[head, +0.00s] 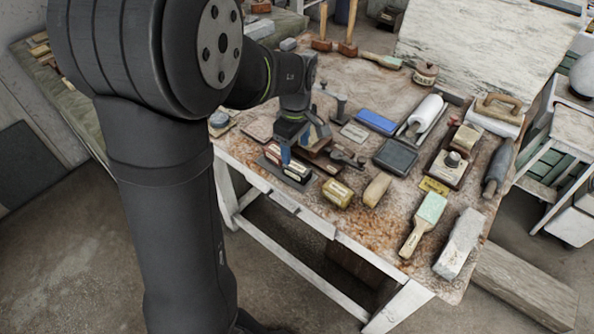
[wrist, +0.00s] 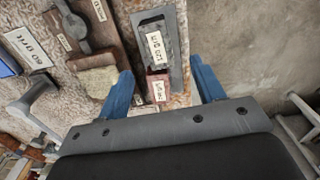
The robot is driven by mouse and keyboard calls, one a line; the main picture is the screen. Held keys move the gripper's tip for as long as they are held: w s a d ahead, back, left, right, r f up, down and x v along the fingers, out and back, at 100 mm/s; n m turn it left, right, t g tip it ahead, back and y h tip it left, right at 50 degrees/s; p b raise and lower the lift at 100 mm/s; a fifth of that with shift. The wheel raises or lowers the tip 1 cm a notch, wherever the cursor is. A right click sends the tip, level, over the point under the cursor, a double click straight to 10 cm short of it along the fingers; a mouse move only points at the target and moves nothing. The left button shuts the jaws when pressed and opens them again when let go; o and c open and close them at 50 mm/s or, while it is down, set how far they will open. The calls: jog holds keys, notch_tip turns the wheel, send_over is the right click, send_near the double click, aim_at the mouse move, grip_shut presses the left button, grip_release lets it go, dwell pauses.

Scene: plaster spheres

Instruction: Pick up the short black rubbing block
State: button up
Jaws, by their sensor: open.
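The short black rubbing block (wrist: 152,24) with a white grit label lies on a dark grey tray (wrist: 179,72) in the wrist view. In the head view, the black block (head: 298,172) sits at the front end of the tray. A reddish block (wrist: 157,86) with a white label lies on the same tray, beside the black one. My gripper (head: 291,153) is open and empty above the tray. In the wrist view, its blue fingers (wrist: 161,68) straddle the tray, around the reddish block, with the black block just beyond the fingertips. The exact height gap is unclear.
A dark wooden tool (head: 346,158) lies close beside the tray. The table's front edge is close to the tray. Several tools crowd the table.

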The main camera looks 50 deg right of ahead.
aim_at(297, 167)
notch_tip(297, 167, down, 8)
jog(key=shift+s+d+f, duration=0.1)
jog(key=shift+d+f, duration=0.05)
jog(key=shift+f, duration=0.1)
jog(key=c, duration=1.2)
